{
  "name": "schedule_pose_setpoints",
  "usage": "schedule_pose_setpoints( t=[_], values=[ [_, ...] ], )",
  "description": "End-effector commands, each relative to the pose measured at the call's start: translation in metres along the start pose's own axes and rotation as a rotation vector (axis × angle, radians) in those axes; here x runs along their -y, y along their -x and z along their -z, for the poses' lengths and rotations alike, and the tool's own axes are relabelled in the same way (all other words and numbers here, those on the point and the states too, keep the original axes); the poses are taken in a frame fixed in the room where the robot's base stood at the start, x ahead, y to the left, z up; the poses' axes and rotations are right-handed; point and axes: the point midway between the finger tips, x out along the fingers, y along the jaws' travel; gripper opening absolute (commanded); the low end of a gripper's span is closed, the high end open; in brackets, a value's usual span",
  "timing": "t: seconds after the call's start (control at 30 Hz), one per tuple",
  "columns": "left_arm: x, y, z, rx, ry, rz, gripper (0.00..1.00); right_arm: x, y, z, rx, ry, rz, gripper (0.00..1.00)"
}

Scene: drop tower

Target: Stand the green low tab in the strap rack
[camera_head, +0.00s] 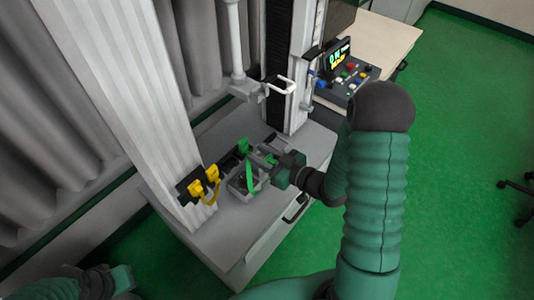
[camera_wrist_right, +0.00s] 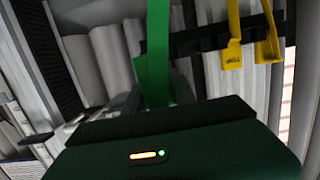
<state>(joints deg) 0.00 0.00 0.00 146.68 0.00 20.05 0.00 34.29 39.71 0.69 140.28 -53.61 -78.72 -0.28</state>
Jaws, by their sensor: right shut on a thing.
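The green low tab (camera_head: 250,178) shows as a bright green strip beside my right gripper (camera_head: 268,161) in the head view. It also stands upright in the right wrist view (camera_wrist_right: 158,50). My right gripper is shut on it; the fingertips are partly hidden. The dark strap rack (camera_head: 226,163) runs along the foot of the pale column and also shows as a black bar in the wrist view (camera_wrist_right: 205,40). I cannot tell whether the tab touches the rack. My left gripper (camera_head: 122,279) is at the lower left, far from the rack, its jaws unclear.
Yellow straps (camera_head: 210,175) hang at the rack's left part, also in the wrist view (camera_wrist_right: 232,50). A grey tray (camera_head: 236,190) lies beside the rack on the grey cabinet top (camera_head: 225,232). A white hook (camera_head: 280,86) overhangs behind. A control box (camera_head: 345,85) stands back right.

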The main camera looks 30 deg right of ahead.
Motion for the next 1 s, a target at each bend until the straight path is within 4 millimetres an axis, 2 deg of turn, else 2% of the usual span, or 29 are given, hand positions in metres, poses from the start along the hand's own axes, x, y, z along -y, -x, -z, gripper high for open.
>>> schedule_pose_setpoints(
  t=[0.03,1.0],
  values=[
    [0.0,0.005,0.001,0.0,0.0,0.0,0.0,0.004,-0.001,0.006,0.0,0.0,0.001,0.0],
    [0.0,0.054,0.013,0.0,0.0,0.0,0.0,0.064,-0.027,0.073,-0.001,0.0,0.003,0.0]
  ],
)
